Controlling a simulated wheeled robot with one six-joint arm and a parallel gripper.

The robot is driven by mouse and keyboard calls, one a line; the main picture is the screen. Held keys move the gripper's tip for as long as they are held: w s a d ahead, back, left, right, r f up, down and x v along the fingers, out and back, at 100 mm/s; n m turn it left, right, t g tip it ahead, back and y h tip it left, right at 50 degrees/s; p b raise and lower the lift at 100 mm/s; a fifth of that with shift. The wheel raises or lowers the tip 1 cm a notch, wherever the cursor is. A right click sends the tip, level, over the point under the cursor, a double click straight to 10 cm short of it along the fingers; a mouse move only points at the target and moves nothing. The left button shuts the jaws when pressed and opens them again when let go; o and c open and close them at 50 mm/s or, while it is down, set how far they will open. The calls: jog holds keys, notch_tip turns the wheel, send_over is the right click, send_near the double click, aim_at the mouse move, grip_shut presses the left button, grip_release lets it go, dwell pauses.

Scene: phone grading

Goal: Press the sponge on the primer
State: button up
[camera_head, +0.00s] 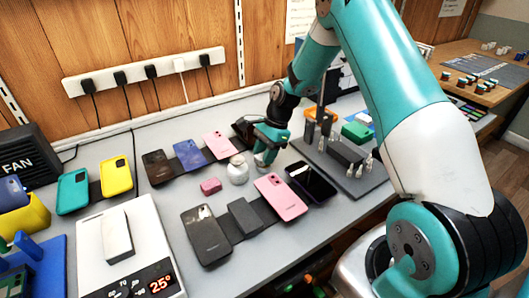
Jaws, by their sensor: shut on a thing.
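My gripper (264,153) is at the middle of the grey bench, pointing down. It is shut on a small pale thing (262,161), mostly hidden by the fingers; I cannot tell clearly what it is. A small white round jar (238,171), which may be the primer, stands just left of my gripper, apart from it. A small pink block (210,186), which looks like a sponge, lies on the bench left of the jar, not in my gripper.
Phones lie in a back row (187,155) and a front row (281,196). A grey tool rack (345,165) stands right of my gripper. A white heating plate (150,235) with a 25° display is at the front left. A fan box (24,155) stands at the far left.

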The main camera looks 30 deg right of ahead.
jog(key=shift+r+p, duration=2.85)
jog(key=shift+r, duration=0.4)
